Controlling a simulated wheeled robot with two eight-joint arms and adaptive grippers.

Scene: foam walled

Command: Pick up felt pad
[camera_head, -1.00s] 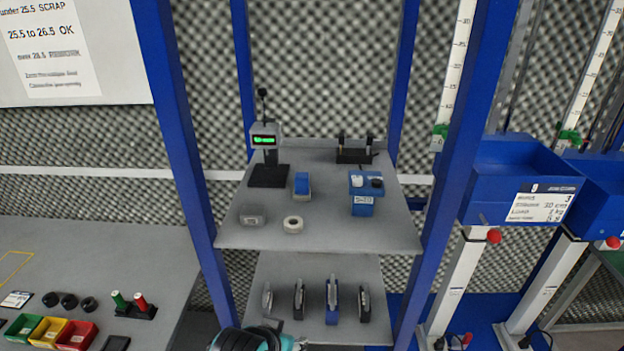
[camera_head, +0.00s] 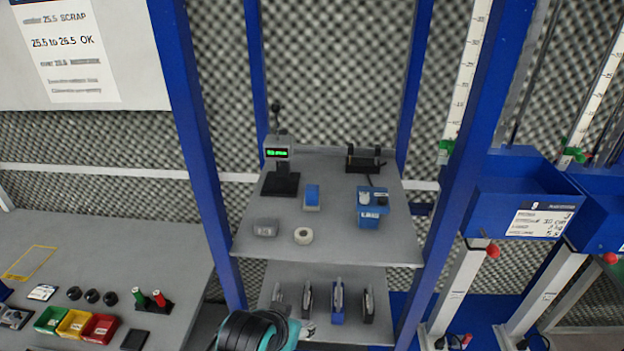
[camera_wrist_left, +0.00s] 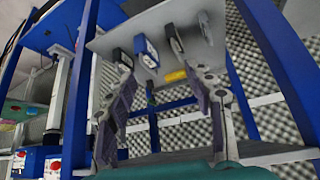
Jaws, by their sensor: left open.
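I cannot tell for certain which thing is the felt pad. A flat dark square (camera_head: 134,339) lies on the left bench in the head view and may be it. My left gripper (camera_wrist_left: 160,108) shows in the wrist view with its two fingers wide apart and nothing between them. Behind the fingers are several upright dark and blue holders and a small yellow thing (camera_wrist_left: 175,76). In the head view only a teal and black part of my arm shows at the bottom middle; the gripper itself is hidden. My right gripper is in neither view.
Coloured bins (camera_head: 76,324) sit on the left bench (camera_head: 100,252). Blue machines (camera_head: 515,190) stand right.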

